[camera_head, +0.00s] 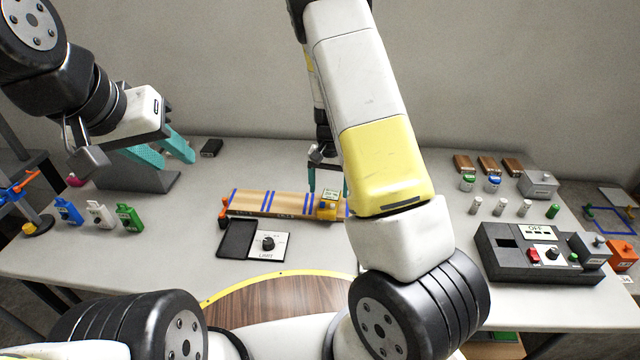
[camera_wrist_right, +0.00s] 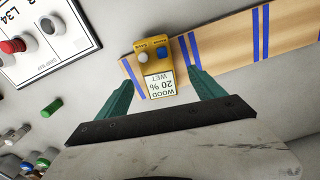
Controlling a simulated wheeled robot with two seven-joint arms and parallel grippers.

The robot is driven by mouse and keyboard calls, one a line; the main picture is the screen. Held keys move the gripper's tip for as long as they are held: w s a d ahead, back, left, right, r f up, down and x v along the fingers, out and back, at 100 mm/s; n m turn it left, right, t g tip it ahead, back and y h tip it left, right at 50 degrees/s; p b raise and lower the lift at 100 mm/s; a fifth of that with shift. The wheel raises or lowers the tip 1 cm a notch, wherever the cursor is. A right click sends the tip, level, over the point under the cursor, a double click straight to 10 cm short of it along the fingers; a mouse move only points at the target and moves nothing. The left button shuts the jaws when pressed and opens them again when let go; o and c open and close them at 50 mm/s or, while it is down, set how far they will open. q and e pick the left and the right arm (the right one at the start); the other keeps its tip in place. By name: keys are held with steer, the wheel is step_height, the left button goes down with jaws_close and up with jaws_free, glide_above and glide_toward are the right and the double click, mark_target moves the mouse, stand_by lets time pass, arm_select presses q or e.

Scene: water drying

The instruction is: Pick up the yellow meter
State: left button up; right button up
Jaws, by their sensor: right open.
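The yellow meter (camera_head: 328,208) sits at the right part of the wooden board with blue stripes (camera_head: 270,203), partly hidden by my right arm. In the right wrist view the meter (camera_wrist_right: 148,47) has a white display reading "WOOD 20 % WET", a grey button and a blue button. My right gripper (camera_head: 329,182) is open, its teal fingers pointing down at the meter. In the wrist view the fingers (camera_wrist_right: 159,80) lie on either side of the meter's display end, with visible gaps. My left gripper (camera_head: 164,152) is open and empty over the table's left side, away from the meter.
A dark control box (camera_head: 520,262), small vials (camera_head: 502,207) and wood blocks (camera_head: 488,166) are at the right.

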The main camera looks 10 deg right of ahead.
mark_target(330, 200)
step_height(330, 200, down, 5)
steer(key=shift+s+d+r, duration=0.1)
steer(key=shift+s+r, duration=0.05)
steer(key=shift+r, duration=0.05)
jaws_close()
steer(key=shift+r, duration=0.1)
stand_by(0.3)
